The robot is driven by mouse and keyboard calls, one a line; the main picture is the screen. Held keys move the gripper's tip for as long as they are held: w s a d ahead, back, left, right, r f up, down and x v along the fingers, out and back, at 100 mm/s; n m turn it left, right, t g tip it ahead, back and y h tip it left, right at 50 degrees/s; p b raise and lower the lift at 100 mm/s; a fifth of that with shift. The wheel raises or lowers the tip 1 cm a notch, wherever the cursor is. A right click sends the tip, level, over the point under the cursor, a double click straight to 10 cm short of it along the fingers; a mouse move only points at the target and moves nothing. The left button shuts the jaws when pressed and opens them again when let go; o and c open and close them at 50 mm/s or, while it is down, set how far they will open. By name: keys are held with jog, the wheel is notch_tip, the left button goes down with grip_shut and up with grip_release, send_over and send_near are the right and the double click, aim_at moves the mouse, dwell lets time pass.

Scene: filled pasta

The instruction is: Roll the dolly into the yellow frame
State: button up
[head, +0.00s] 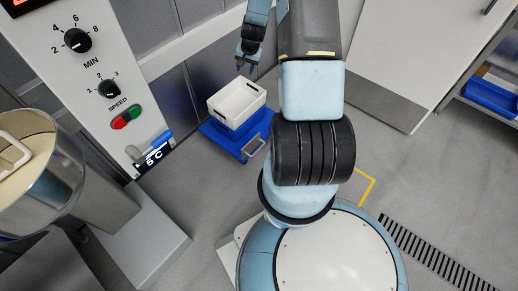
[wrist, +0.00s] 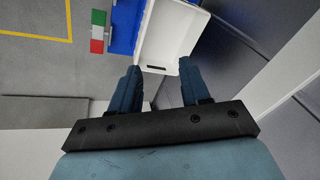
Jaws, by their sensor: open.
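My gripper (head: 246,69) is open and empty, above and behind the crates. In the wrist view the white crate (wrist: 168,42) lies beyond the fingers (wrist: 158,64).
A control panel (head: 95,75) on a machine and a metal vessel (head: 75,170) stand at the left. A white cabinet (head: 400,60) is behind my arm, and a shelf with a blue bin (head: 490,95) is at the right. A floor drain (head: 430,255) runs at the lower right.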

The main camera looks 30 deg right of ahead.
jog(key=s+d+f+m, duration=0.1)
jog(key=s+f+m, duration=0.1)
jog(key=f, duration=0.9)
jog(key=s+d+f+m, duration=0.1)
jog(key=s+d+f, duration=0.15)
jog(key=f, duration=0.75)
jog(key=m+g, duration=0.1)
jog(key=m, duration=0.2)
send_near(258, 150)
jog(key=x, duration=0.8)
jog(key=shift+w+f, duration=0.1)
jog(key=shift+f, duration=0.3)
grip_shut()
jog(key=shift+d, duration=0.1)
